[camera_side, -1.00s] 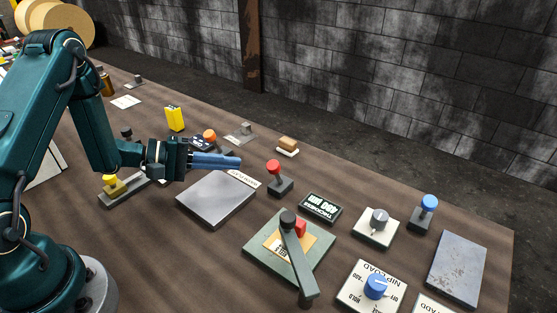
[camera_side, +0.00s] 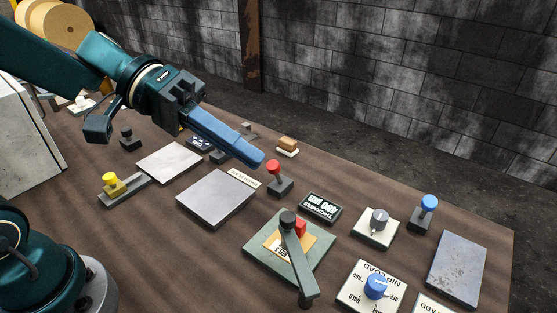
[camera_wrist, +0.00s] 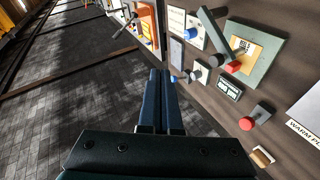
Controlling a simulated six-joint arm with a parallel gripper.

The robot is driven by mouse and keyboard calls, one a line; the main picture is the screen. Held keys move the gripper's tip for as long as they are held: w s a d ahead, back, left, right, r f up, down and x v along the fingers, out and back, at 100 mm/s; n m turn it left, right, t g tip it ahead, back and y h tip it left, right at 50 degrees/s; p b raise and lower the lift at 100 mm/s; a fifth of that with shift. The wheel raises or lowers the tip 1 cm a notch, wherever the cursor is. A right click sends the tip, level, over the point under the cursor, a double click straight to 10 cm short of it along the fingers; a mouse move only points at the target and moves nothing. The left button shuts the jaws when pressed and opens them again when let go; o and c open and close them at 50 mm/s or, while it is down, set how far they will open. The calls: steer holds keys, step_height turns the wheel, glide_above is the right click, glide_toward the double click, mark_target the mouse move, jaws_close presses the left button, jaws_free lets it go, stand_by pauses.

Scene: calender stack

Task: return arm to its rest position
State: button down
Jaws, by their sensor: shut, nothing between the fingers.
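My gripper (camera_side: 258,160) is a dark block with long blue fingers. In the side view it hangs above the table, pointing right and down, with its tips in front of the area left of the red-knobbed lever (camera_side: 275,172). The fingers are shut and hold nothing. In the wrist view the two fingers (camera_wrist: 160,75) lie side by side, pointing over the floor beyond the table edge. My arm is raised at the upper left, and its forearm reaches out of the picture. Part of the table behind the gripper is hidden.
The wooden table carries a grey plate (camera_side: 216,198), a green lever panel (camera_side: 262,255), a thickness display (camera_side: 324,208), a blue dial (camera_side: 376,286), a blue-knobbed lever (camera_side: 428,204) and a yellow-knobbed lever (camera_side: 113,184). A pale box (camera_side: 22,125) stands at left. A block wall (camera_side: 400,80) rises behind.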

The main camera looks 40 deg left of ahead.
steer(key=s+a+f+m+y, duration=0.25)
steer(key=s+y, duration=0.35)
steer(key=s, duration=0.3)
steer(key=a+f+n+t+y, duration=0.2)
steer(key=a+n+y, duration=0.1)
steer(key=a+y, duration=0.3)
steer(key=a, duration=0.2)
steer(key=shift+a, duration=0.4)
